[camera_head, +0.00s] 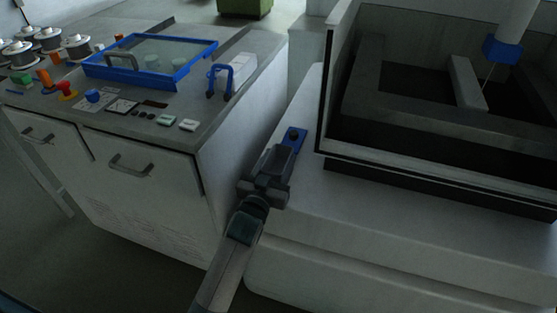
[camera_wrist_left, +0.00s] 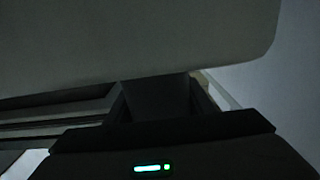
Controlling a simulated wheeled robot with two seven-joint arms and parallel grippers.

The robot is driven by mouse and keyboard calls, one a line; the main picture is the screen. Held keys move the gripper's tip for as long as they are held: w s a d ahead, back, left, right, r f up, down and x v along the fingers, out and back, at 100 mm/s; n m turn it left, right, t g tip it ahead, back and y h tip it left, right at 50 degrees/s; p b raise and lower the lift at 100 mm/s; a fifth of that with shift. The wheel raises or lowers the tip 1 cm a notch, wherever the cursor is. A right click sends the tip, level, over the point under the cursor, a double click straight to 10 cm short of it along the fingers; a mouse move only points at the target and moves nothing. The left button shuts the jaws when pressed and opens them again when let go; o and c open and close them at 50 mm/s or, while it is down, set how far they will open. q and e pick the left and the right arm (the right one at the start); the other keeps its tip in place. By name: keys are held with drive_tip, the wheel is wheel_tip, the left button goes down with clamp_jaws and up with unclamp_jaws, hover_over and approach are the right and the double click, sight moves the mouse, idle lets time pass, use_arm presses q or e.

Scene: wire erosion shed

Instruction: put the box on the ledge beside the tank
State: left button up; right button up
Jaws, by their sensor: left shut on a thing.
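A small blue box (camera_head: 296,134) with a dark round spot shows at the tip of my left gripper (camera_head: 284,152), which is shut on it. The gripper hides most of the box. They are over the left part of the pale ledge (camera_head: 330,200), left of the dark-framed tank (camera_head: 420,165). I cannot tell whether the box touches the ledge. In the left wrist view my gripper (camera_wrist_left: 160,100) is dark and a large pale surface fills the top; the box cannot be made out there. My right gripper is not in view.
A grey-topped cabinet (camera_head: 140,185) stands left, across a narrow gap. On it are a blue-framed tray (camera_head: 200,50), a pale block with a blue handle (camera_head: 238,75), several spools and small parts. The ledge in front of the tank is bare. A green bin (camera_head: 245,8) stands behind.

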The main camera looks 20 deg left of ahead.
use_arm(q)
drive_tip(key=shift+f, duration=0.45)
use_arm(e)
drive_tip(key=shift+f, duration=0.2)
use_arm(q)
drive_tip(key=o, duration=1.3)
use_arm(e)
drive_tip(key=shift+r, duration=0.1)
use_arm(q)
drive_tip(key=s, duration=0.5)
drive_tip(key=s+b, duration=0.1)
drive_tip(key=s, duration=1.1)
drive_tip(key=shift+s+a, duration=0.2)
drive_tip(key=shift+a, duration=0.1)
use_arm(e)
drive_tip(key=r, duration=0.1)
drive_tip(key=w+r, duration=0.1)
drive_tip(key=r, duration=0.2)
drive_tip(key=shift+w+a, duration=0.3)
